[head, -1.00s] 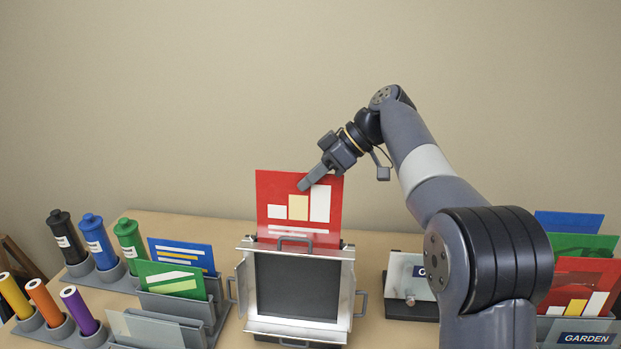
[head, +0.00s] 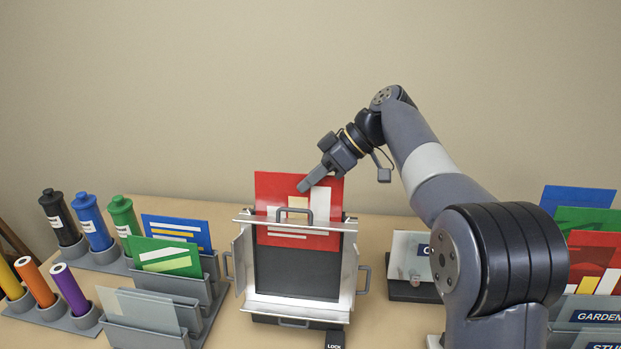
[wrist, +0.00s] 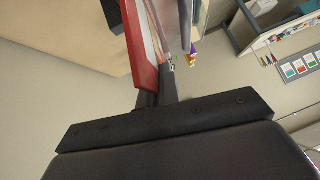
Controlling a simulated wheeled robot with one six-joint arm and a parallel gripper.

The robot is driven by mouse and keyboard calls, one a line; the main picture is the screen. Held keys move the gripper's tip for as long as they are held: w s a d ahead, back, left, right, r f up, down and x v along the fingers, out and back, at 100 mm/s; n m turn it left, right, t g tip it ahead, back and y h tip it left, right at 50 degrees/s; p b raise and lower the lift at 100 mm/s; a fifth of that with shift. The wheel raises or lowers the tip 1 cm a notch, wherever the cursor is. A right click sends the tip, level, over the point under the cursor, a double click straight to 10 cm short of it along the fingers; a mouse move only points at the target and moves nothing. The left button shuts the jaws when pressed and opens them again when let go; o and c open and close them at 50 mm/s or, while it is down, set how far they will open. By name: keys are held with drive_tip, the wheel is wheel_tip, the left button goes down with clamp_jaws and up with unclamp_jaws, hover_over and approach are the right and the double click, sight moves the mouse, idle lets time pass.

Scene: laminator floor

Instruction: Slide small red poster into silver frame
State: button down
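The red poster (head: 267,190) with white and cream bars stands upright at the silver frame (head: 350,262). Its lower part is inside the frame, behind the top bar and handle, and shows against the dark panel. Its upper part sticks out above. My gripper (head: 304,185) is shut on the poster's upper part, one finger showing across its front face. In the wrist view the poster (wrist: 140,50) runs edge-on beside a dark finger. The far finger is hidden in the head view.
A left rack holds blue (head: 178,230) and green (head: 165,258) posters and clear sheets, beside colored tubes (head: 90,222). At right are a clear sign on a dark base (head: 410,290) and a rack with another red poster (head: 595,262).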

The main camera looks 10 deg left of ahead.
sight(310, 194)
drive_tip(key=shift+s+f+b, duration=0.2)
drive_tip(key=shift+f+b, duration=0.55)
drive_tip(key=shift+f, duration=0.2)
drive_tip(key=shift+s+f+b, duration=0.15)
drive_tip(key=shift+f+b, duration=0.6)
drive_tip(key=shift+f, duration=0.2)
drive_tip(key=c, duration=1.6)
unclamp_jaws()
drive_tip(key=shift+o, duration=0.2)
drive_tip(key=p+v, duration=0.1)
drive_tip(key=v, duration=1)
drive_tip(key=shift+s+a+f, duration=0.1)
drive_tip(key=shift+a, duration=0.1)
